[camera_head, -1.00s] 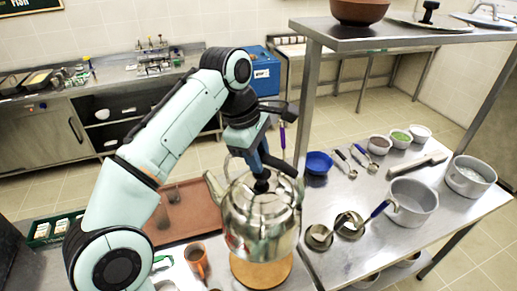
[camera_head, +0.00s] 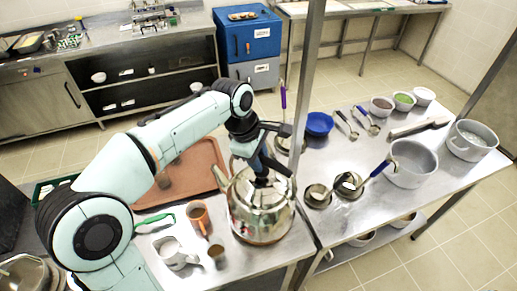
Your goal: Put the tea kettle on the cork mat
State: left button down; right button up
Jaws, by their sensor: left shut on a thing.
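The tea kettle (camera_head: 262,211) is a shiny round steel pot with a dark handle, upright at the front of the steel table. Its spout points to the upper left. My left gripper (camera_head: 262,178) is above the kettle, shut on its top handle. The cork mat is hidden under the kettle, apart from perhaps a thin brownish edge at the kettle's base. I cannot tell for certain whether the base touches the mat. My right gripper is not in view.
Left of the kettle are an orange mug (camera_head: 198,219), a grey creamer (camera_head: 174,253), a small brown cup (camera_head: 217,254) and a brown tray (camera_head: 206,160). To the right are a blue bowl (camera_head: 319,123), ladles and pots (camera_head: 412,166). A metal post (camera_head: 308,80) rises behind.

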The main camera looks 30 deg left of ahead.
pick_arm(q)
jog(key=shift+s+f, duration=0.1)
jog(key=shift+f, duration=0.5)
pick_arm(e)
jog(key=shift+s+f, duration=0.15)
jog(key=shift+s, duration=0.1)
pick_arm(q)
jog(key=shift+f, duration=0.1)
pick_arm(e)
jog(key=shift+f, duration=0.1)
pick_arm(q)
jog(key=c, duration=1.2)
grip_release()
jog(key=shift+f, duration=0.2)
jog(key=o, duration=0.3)
jog(key=shift+o, duration=0.2)
jog(key=shift+r, duration=0.1)
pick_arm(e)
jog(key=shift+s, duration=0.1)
